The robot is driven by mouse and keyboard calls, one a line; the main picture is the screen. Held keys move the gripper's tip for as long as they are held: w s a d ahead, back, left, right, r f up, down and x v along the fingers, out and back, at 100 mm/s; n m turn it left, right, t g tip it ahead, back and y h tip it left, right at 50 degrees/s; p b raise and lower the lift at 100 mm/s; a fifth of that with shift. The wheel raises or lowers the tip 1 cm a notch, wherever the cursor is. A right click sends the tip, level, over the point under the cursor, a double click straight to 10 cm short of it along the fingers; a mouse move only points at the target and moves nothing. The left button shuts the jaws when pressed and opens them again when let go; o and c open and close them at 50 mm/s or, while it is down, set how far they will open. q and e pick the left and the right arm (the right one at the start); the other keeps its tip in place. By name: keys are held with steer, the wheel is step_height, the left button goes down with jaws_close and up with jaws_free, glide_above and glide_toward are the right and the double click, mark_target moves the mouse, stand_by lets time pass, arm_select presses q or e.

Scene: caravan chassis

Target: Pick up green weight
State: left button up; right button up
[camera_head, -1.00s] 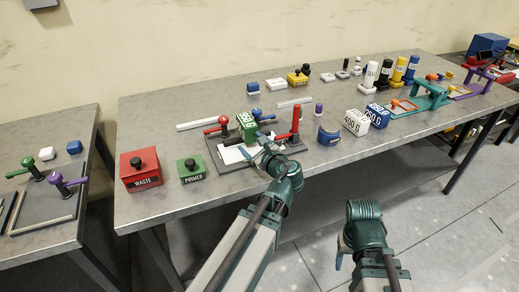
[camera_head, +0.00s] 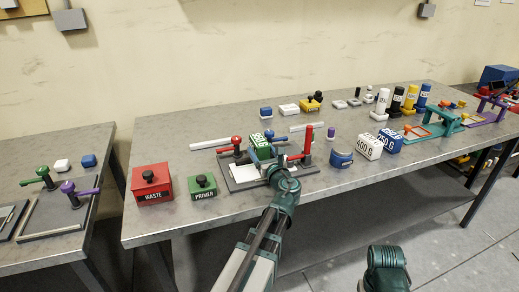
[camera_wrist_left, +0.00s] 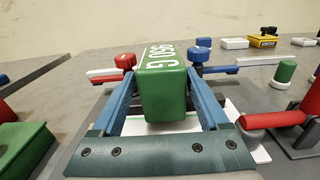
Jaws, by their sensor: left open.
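The green weight (camera_head: 261,139), with white lettering on its top, stands in the clamp fixture (camera_head: 241,186) on the long grey table. My left gripper (camera_head: 265,151) is over the fixture at the weight. In the left wrist view the weight (camera_wrist_left: 165,95) stands upright between my two blue fingers (camera_wrist_left: 162,84). The fingers are open, one along each side of it, with gaps towards their bases. Whether the tips touch it I cannot tell. Only a dark green link of my right arm shows at the bottom of the head view; its gripper is out of sight.
Red-handled clamps (camera_head: 307,137) flank the fixture. A red waste box (camera_head: 152,183) and a green primer box (camera_head: 202,186) stand left. A blue rounded block (camera_head: 341,160), a white 400 G weight (camera_head: 369,146) and a blue 250 G weight (camera_head: 390,140) stand right.

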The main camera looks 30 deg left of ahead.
mark_target(257, 142)
arm_select(q)
steer(key=shift+w+a, duration=0.3)
steer(key=shift+a, duration=0.1)
steer(key=x, duration=0.5)
steer(key=shift+w+f, duration=0.15)
steer(key=shift+w, duration=0.1)
jaws_close()
